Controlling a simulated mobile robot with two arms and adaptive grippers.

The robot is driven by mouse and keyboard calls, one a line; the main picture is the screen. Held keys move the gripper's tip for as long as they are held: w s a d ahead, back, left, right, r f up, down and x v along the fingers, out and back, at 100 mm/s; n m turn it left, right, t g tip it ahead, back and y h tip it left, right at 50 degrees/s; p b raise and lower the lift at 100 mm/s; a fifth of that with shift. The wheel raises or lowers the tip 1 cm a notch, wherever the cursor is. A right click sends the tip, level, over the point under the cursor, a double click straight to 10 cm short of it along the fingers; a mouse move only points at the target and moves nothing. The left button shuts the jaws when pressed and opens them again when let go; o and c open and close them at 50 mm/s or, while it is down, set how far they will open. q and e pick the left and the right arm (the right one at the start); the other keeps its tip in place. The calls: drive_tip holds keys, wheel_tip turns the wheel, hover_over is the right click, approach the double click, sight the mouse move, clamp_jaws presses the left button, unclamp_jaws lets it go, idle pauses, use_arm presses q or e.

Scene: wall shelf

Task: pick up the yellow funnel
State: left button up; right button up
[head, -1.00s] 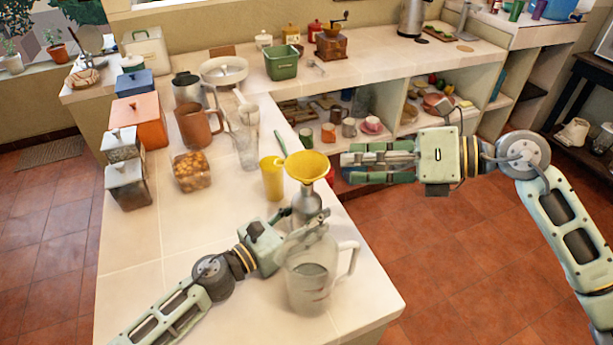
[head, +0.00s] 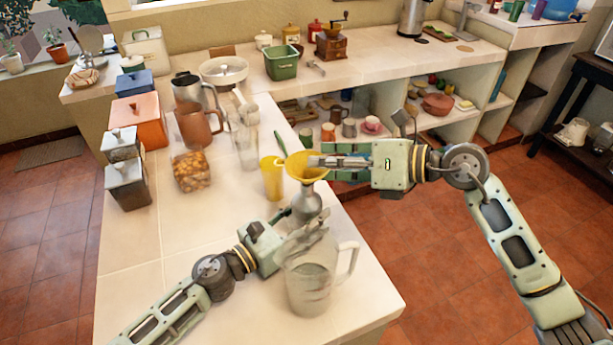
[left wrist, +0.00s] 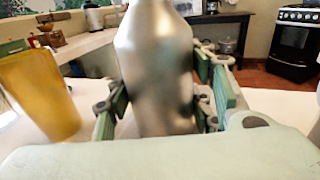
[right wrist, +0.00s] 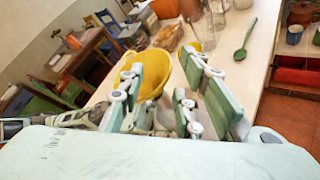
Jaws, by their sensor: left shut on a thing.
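The yellow funnel (head: 300,167) sits in the mouth of a silver metal bottle (head: 307,206), which stands upright near the counter's right edge. My left gripper (head: 300,225) is shut on the bottle. In the left wrist view the bottle (left wrist: 157,75) fills the space between the fingers. My right gripper (head: 325,165) is level with the funnel, coming in from the right, and its fingertips overlap the rim. In the right wrist view its fingers are apart, with the funnel (right wrist: 152,80) beyond and partly behind the left finger. Whether they touch it I cannot tell.
A yellow cup (head: 272,180) stands just left of the bottle. A clear jug (head: 310,275) stands in front of my left gripper. A clear glass (head: 246,148) and a brown mug (head: 198,125) stand farther back. The counter's front left is clear.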

drive_tip(key=shift+x, duration=1.15)
drive_tip(key=shift+d, duration=0.1)
drive_tip(key=shift+r, duration=0.1)
drive_tip(key=c, duration=0.7)
drive_tip(key=shift+s, duration=0.15)
clamp_jaws()
drive_tip(key=shift+a, duration=0.2)
